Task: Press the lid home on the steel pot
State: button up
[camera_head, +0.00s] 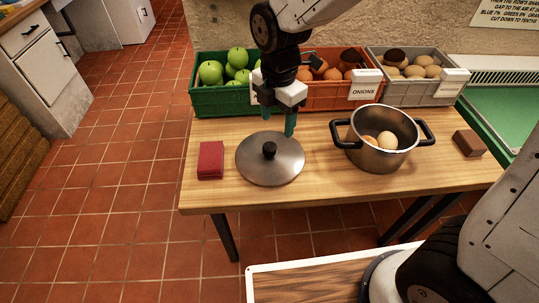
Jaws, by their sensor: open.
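The steel pot (377,155) stands uncovered on the right part of the wooden table, with black handles at both sides and a few round brownish items (386,140) inside. The round grey lid (283,171) with a black knob (269,149) lies flat on the table, left of the pot and apart from it. My gripper (278,125) points down with teal fingers, open and empty, just behind and above the lid's far edge. Its exact height over the lid is hard to tell.
A green crate of apples (214,100), an orange-red crate (320,103) labelled onions and a grey crate (403,98) line the table's back edge. A dark red block (210,160) lies left of the lid; a brown block (469,143) lies right of the pot.

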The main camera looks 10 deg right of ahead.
aim_at(270, 146)
jog(key=shift+w+a+f+n, duration=0.2)
jog(key=shift+a+f+n, duration=0.55)
jog(key=shift+f, duration=0.2)
notch_tip(270, 146, down, 7)
jog(key=shift+w+f, duration=0.1)
jog(key=shift+f, duration=0.05)
grip_shut()
